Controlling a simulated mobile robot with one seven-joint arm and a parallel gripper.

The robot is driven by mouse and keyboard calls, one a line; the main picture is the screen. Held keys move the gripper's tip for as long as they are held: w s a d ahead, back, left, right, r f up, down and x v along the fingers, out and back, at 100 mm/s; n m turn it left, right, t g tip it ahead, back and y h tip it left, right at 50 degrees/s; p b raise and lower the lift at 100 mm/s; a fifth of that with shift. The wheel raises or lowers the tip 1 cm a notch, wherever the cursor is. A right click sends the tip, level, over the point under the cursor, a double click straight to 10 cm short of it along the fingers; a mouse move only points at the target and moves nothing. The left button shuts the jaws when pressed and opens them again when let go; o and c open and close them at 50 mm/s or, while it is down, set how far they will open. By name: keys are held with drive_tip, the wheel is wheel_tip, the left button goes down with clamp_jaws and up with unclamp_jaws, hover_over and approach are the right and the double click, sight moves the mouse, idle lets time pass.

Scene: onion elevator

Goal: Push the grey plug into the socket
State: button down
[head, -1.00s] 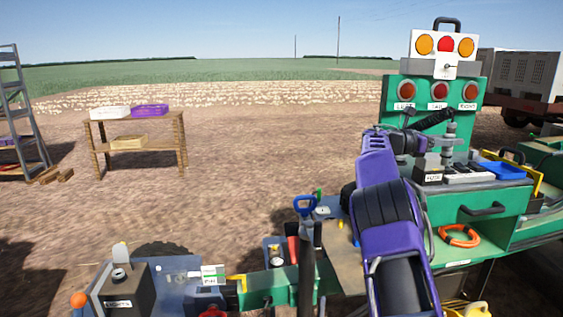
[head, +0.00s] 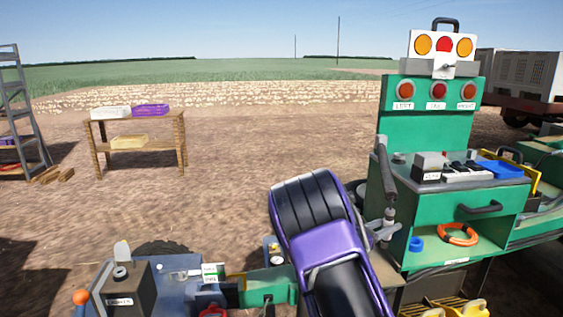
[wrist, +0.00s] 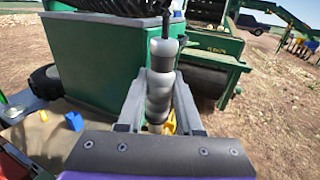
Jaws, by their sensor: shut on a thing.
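My gripper (wrist: 160,108) is shut on the grey plug (wrist: 160,88), which stands roughly upright between the two fingers. A dark stem or cable rises from the plug's top. In the head view, my gripper and the plug (head: 389,213) are in front of the left side of the green cabinet, below its top. The plug's lower end is partly hidden in the wrist view. I cannot clearly make out the socket; a dark box (head: 128,292) labelled LIGHTS at the lower left has a round fitting on top.
The green cabinet (head: 470,197) carries a blue tray (head: 502,170) and a lamp board (head: 436,48) above. An orange ring (head: 458,234) lies on its shelf. A blue-grey deck with tools is at the lower left. Open soil lies behind, with a wooden table (head: 133,145).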

drive_tip(key=s+a+f+n+t+y, duration=0.4)
drive_tip(key=s+a+f+n+y, duration=0.2)
drive_tip(key=s, duration=0.4)
drive_tip(key=s+a+f+n+t+y, duration=0.5)
drive_tip(key=s+a+f+n+y, duration=0.1)
drive_tip(key=s+a+f+y, duration=0.2)
drive_tip(key=shift+s+a+t+y, duration=0.3)
drive_tip(key=shift+s+a+y, duration=0.55)
drive_tip(key=shift+s, duration=0.4)
drive_tip(key=shift+d, duration=0.1)
